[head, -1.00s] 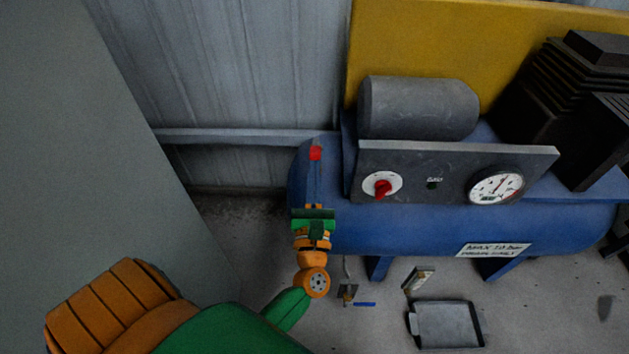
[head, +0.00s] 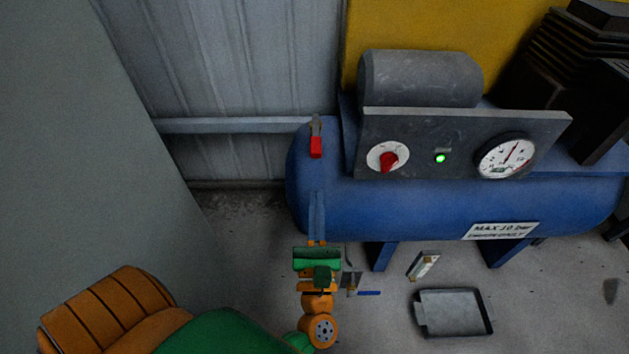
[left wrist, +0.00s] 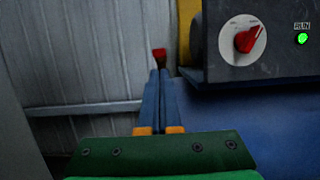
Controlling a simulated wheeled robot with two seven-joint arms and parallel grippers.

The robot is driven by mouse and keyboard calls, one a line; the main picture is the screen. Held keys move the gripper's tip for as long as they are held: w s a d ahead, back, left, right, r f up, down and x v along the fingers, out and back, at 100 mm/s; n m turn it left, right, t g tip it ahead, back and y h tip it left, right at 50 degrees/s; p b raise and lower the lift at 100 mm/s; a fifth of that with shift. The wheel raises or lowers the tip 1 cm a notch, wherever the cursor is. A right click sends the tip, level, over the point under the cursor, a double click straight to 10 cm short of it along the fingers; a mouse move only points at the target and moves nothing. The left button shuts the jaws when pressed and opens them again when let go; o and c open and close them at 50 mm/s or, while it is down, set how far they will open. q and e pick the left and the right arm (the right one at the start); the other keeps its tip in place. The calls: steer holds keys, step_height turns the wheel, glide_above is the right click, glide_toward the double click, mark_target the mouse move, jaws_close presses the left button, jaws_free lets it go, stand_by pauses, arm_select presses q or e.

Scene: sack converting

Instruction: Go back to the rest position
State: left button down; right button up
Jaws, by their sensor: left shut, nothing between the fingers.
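My left gripper (head: 316,218) is shut and empty, with its blue fingers together in front of the left end of the blue compressor tank (head: 400,205). Its fingers (left wrist: 164,100) also show in the left wrist view, pointing toward the red-tipped lever (left wrist: 159,56). In the head view this red lever (head: 316,145) stands at the tank's upper left, apart from and above the fingertips. The panel carries a red rotary knob (head: 388,160), a lit green lamp (head: 440,158) and a round gauge (head: 506,156). My right gripper is not in view.
A grey wall or cabinet side (head: 90,150) rises on the left. A corrugated wall with a rail (head: 230,125) is behind. On the floor lie a grey tray (head: 455,312), a small brush-like item (head: 423,265) and a blue stick (head: 369,293).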

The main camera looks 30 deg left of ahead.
arm_select(q)
steer(key=shift+v, duration=1.15)
